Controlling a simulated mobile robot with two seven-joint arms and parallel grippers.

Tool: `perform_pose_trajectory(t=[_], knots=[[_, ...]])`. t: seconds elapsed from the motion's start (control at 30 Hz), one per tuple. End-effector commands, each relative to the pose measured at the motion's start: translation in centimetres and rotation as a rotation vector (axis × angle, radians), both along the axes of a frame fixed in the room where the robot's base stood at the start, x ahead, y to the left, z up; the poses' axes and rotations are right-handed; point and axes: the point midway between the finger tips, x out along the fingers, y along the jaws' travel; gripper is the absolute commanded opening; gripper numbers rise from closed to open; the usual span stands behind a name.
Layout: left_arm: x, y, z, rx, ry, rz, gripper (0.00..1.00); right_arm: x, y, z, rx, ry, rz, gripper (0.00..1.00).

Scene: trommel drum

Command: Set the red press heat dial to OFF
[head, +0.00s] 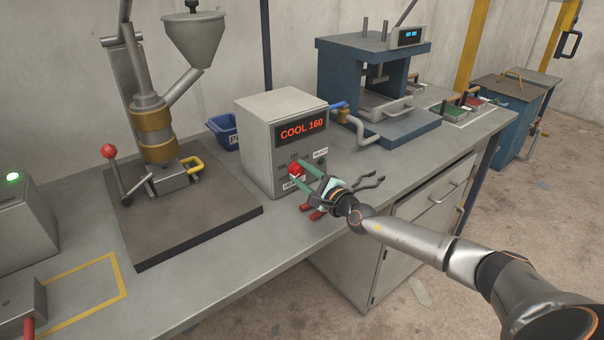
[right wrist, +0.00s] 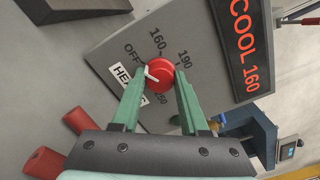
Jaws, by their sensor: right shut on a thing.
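The red heat dial (head: 296,168) is on the front of a grey control box (head: 262,135) whose display (head: 300,129) reads COOL 160. In the right wrist view, the dial (right wrist: 160,69) has a white pointer directed at the OFF side of the printed scale, above the HEAT label (right wrist: 124,84). OFF, 160, 190 and 250 show around it. My right gripper (head: 299,172) is shut on the dial, with one green finger on each side of it; the fingers also show in the right wrist view (right wrist: 160,86). My left gripper is not in view.
A press with a hopper (head: 196,38) stands left of the box on a dark base plate (head: 185,222). A blue bin (head: 222,130) is behind the box. A blue press (head: 372,70) stands to the right.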

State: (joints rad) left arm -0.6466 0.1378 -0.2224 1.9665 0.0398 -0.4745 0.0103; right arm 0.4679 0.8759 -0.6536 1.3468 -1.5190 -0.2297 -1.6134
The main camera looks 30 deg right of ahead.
Motion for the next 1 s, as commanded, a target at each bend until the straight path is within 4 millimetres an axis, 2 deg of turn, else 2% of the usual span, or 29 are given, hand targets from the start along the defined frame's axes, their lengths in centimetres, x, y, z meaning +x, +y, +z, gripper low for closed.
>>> perform_pose_trajectory(t=[0.2,0.23,0.5,0.8,1.0], knots=[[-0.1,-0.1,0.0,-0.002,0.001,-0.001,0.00,0.0,0.0,0.0,-0.005,0.000,0.001,0.00],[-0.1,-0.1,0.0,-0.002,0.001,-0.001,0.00,0.0,0.0,0.0,-0.005,0.000,0.001,0.45],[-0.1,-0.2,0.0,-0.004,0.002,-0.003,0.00,0.0,0.0,0.0,-0.002,0.001,0.001,0.74],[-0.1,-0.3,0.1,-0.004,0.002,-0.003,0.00,-0.3,-0.1,0.0,-0.002,0.001,0.000,0.74],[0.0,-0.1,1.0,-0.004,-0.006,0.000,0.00,-2.3,-0.2,0.1,-0.002,0.004,0.001,0.74]])
